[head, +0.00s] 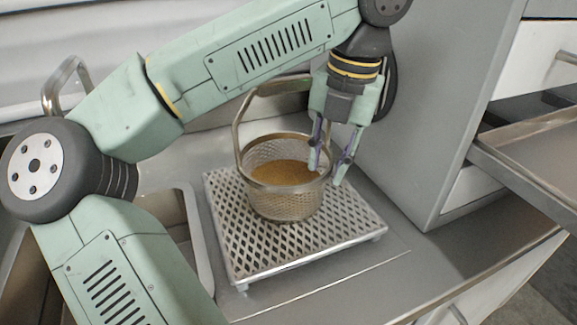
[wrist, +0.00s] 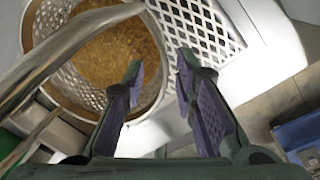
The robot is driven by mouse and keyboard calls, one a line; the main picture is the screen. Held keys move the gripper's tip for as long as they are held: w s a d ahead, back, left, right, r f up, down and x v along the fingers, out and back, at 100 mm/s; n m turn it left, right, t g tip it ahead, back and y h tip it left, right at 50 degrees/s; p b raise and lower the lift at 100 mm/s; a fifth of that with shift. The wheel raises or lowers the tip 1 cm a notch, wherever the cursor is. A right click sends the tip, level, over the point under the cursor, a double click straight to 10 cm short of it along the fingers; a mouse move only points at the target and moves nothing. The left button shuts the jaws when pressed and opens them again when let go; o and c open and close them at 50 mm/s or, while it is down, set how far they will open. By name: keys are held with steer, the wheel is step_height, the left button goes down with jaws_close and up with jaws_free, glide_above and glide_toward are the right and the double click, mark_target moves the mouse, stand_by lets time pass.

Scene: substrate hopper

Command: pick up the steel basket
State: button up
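The steel basket (head: 286,203) stands upright on a perforated metal rack in the head view. It has mesh walls and a tall steel handle (head: 238,135) standing up over it, and brown grainy material lies inside. In the wrist view the basket's mesh wall (wrist: 82,82) and its handle (wrist: 72,38) show at the upper left. My gripper (head: 328,172) is at the basket's right rim, pointing down. Its two fingers are apart, and it also shows in the wrist view (wrist: 160,85). Nothing is seen held between the fingers. I cannot tell whether a finger touches the rim.
The perforated rack (head: 262,257) rests on a steel counter (head: 345,290). A sink basin (head: 190,215) lies left of it. A grey cabinet wall (head: 425,110) rises close on the right, behind my gripper. A tray (head: 535,150) juts out farther right.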

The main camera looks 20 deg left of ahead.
mark_target(320, 199)
steer(key=f, duration=0.7)
steer(key=shift+a+f, duration=0.25)
steer(key=shift+a, duration=0.15)
steer(key=shift+c, duration=0.2)
jaws_close()
stand_by(0.4)
